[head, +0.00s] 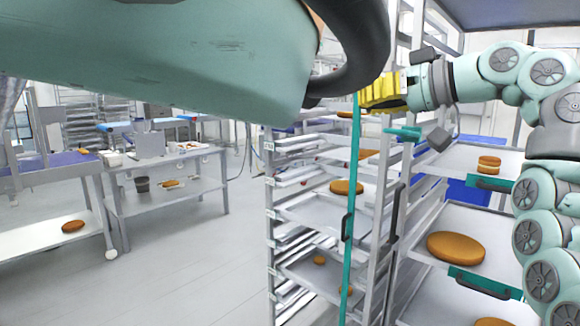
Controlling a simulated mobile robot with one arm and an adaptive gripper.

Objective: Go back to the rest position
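My arm comes in from the right edge and reaches left, in front of the tray racks. My gripper (382,95) is at its end, at the upper middle of the view, with yellow parts pointing left beside a thin upright teal bar (350,190). I cannot tell whether it touches the bar, or whether the yellow parts are fingers or something held. Its opening does not show clearly. A large teal and black form, very close to the camera, covers the upper left.
A rack (270,215) holds trays with brown rounds (346,187). Right of it, trays hold a large round (456,247) and a small stack (489,164). At left, a table (165,163) carries a dark pot (142,184). The floor (190,265) between is clear.

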